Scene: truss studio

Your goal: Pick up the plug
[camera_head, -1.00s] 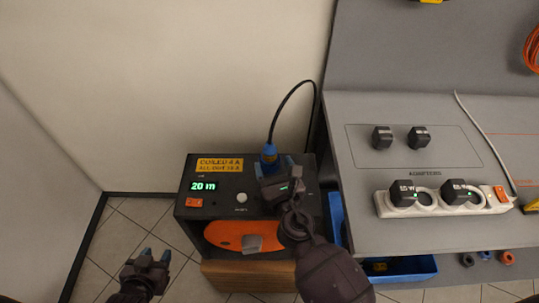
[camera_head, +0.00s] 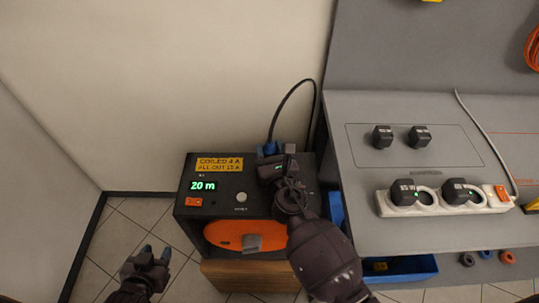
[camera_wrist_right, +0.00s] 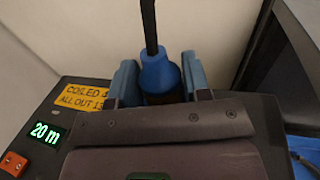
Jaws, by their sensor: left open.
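The plug (camera_wrist_right: 160,78) is blue with a black cable rising from its top. It stands upright at the back right of the black reel box (camera_head: 241,253), and its blue top shows in the head view (camera_head: 269,147). My right gripper (camera_wrist_right: 160,85) is at the plug, with one blue finger on each side of it. The fingers look very near its sides, but I cannot tell whether they press on it. The plug's lower end is hidden by the gripper. My left gripper (camera_head: 152,254) is open and empty, low at the left over the floor.
The box has a yellow label (camera_head: 219,164), a green "20 m" display (camera_head: 203,185) and an orange reel (camera_head: 226,235).

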